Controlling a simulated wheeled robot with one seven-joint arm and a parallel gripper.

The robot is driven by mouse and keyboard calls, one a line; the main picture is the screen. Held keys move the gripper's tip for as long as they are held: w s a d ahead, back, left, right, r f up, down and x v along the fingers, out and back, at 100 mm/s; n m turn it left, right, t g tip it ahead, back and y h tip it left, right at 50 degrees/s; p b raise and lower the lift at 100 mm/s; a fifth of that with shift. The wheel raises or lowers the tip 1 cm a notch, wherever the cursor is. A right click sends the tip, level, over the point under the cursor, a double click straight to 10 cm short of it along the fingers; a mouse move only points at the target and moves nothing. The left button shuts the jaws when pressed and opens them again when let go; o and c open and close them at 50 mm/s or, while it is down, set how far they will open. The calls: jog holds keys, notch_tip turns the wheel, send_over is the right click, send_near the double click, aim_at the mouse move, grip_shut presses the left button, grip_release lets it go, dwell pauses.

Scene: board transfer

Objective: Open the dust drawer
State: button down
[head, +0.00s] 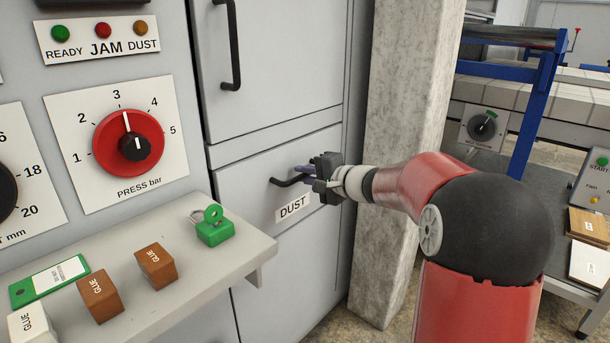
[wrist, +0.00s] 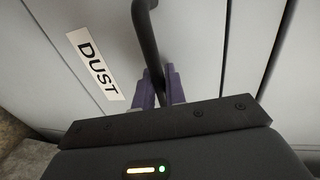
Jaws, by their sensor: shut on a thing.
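The dust drawer (head: 258,222) is a grey front in the cabinet, below a taller grey door, with a white DUST label (head: 292,208). The label also shows in the wrist view (wrist: 93,64). The drawer front looks flush with the cabinet in the head view. Its dark bar handle (head: 284,182) sticks out above the label. My gripper (head: 308,174) is at the handle's right part. In the wrist view its purple fingers (wrist: 158,90) are shut on the dark handle (wrist: 147,45), one on each side. The fingertips are partly hidden by the gripper body.
A grey shelf (head: 240,262) juts out at the left, holding a green padlock (head: 214,228), brown GLUE blocks (head: 156,266) and a green card (head: 48,281). A concrete pillar (head: 405,150) stands close to the right of the drawer, behind my arm. The upper door has a dark handle (head: 234,50).

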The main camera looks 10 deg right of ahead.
jog(key=f+b+v, duration=0.2)
jog(key=b+v, duration=0.2)
jog(key=v, duration=0.6)
jog(key=f+b+v, duration=0.2)
jog(key=b+v, duration=0.3)
jog(key=v, duration=0.5)
jog(key=shift+s+d, duration=0.4)
jog(key=shift+s, duration=0.2)
jog(key=shift+f, duration=0.15)
jog(key=c, duration=1.5)
grip_release()
jog(key=shift+c, duration=0.2)
jog(key=v, duration=0.8)
jog(key=shift+p, duration=0.3)
